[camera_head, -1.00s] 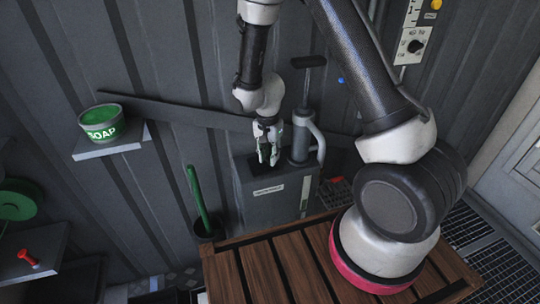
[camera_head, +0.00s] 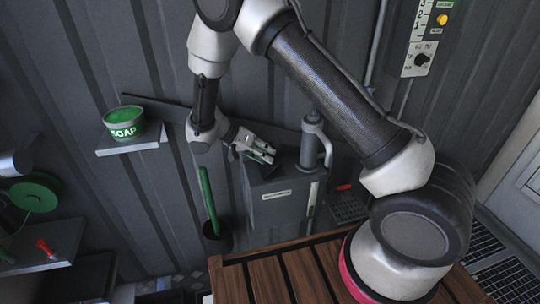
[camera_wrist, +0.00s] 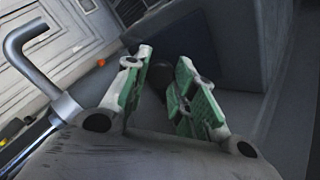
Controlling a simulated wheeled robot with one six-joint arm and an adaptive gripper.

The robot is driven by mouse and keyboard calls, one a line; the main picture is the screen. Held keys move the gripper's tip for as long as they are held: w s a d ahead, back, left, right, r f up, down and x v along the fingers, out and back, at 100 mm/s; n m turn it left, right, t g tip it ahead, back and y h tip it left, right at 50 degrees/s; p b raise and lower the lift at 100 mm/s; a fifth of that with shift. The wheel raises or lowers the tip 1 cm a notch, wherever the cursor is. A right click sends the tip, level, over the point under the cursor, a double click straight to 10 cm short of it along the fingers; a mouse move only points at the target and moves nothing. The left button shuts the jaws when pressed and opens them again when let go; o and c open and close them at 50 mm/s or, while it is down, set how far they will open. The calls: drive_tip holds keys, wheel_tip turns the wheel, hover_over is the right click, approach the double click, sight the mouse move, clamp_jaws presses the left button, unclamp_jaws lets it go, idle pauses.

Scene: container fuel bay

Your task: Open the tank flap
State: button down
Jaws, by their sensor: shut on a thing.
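The grey tank (camera_head: 283,204) stands against the corrugated wall behind the slatted wooden top, with a pale label on its front. My gripper (camera_head: 270,154) is at the top left of the tank, tilted nearly level with its fingers pointing right. It is shut on the dark tank flap, which the fingers largely hide; how far the flap stands open is hard to tell. In the wrist view, the green-padded fingers (camera_wrist: 165,88) show with a dark rounded part (camera_wrist: 160,76) between them.
A pump cylinder (camera_head: 310,148) with a bent handle rises beside the flap, close to the fingers. A green-handled brush (camera_head: 208,195) in a dark holder stands left of the tank. A soap tin (camera_head: 124,123) sits on a wall shelf. The wooden top (camera_head: 272,279) is clear in front.

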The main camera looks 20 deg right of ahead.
drive_tip(key=a+h, duration=0.2)
drive_tip(key=h, duration=0.1)
drive_tip(key=shift+a+h, duration=0.3)
drive_tip(key=shift+a+f+h, duration=0.2)
drive_tip(key=shift+a+h, duration=0.8)
drive_tip(key=shift+h, duration=0.5)
drive_tip(key=c, duration=1.1)
unclamp_jaws()
drive_tip(key=shift+c, duration=0.2)
drive_tip(key=a+r, duration=0.2)
drive_tip(key=a, duration=1)
drive_tip(key=shift+r, duration=0.1)
